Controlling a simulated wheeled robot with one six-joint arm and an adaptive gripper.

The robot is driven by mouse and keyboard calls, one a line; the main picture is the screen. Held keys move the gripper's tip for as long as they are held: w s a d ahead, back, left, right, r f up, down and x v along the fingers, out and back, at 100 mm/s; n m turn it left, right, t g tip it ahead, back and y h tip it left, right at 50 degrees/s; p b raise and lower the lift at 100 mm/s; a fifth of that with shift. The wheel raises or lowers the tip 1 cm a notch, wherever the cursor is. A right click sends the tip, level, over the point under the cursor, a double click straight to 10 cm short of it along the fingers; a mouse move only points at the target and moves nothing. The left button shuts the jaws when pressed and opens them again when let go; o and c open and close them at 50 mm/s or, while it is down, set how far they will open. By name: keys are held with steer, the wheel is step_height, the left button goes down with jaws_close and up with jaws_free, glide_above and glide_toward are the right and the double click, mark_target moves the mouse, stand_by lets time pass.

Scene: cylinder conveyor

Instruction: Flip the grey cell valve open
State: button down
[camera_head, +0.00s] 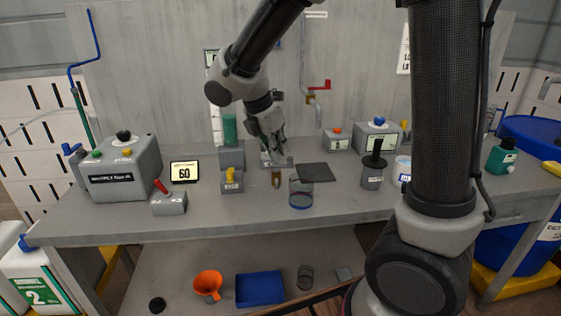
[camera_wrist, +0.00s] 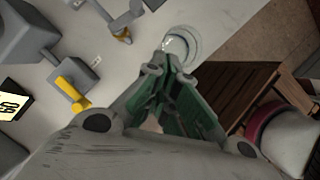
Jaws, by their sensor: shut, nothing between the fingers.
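My gripper (camera_head: 279,150) is shut and empty, pointing down over the middle of the bench. Its fingers also show in the wrist view (camera_wrist: 164,68), with the tips near a clear glass vessel (camera_wrist: 182,45). A grey fixture with a brass-coloured end (camera_head: 276,178) sits just below and beside the gripper, partly hidden by it; it shows at the top of the wrist view (camera_wrist: 122,36). A grey block with a yellow lever (camera_head: 232,181) stands left of the gripper, and the lever shows in the wrist view (camera_wrist: 72,93). I cannot tell which one is the grey cell valve.
The glass vessel (camera_head: 300,193) stands on the bench (camera_head: 240,226) right of the brass-ended fixture. A dark flat plate (camera_head: 316,172) lies behind it. A display reading 60 (camera_head: 184,172) and a small box with a red lever (camera_head: 167,201) are left. A black-handled grey canister (camera_head: 373,174) stands right.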

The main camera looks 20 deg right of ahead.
steer(key=shift+v, duration=1)
steer(key=shift+s+d, duration=0.15)
